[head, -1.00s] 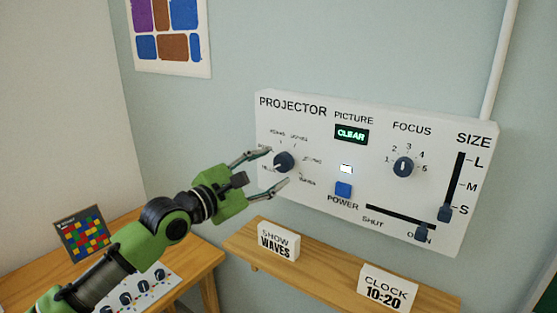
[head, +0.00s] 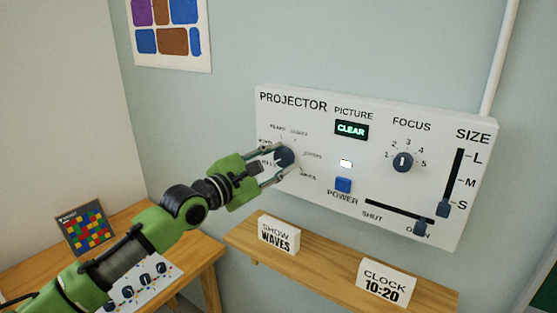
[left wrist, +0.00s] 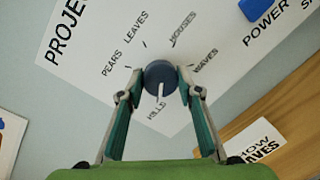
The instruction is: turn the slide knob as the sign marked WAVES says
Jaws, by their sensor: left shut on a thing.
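The slide knob (head: 286,156) is a round dark blue dial at the left of the white projector panel (head: 310,180). In the left wrist view, the knob (left wrist: 160,74) has labels PEARS, LEAVES, HOUSES, WAVES and HILLS around it. Its white pointer line is toward HILLS. My left gripper (head: 281,162) is shut on the knob, one finger on each side; the left wrist view shows the same grip (left wrist: 160,80). The sign SHOW WAVES (head: 278,236) stands on the wooden shelf below; part of it shows in the left wrist view (left wrist: 256,143). My right gripper is not in view.
The panel also has a FOCUS knob (head: 403,162), a blue POWER button (head: 343,185), a SIZE slider (head: 443,208) and a SHUT/OPEN slider (head: 423,228). The display (head: 351,130) reads CLEAR. A CLOCK 10:20 sign (head: 386,283) stands on the shelf (head: 330,270).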

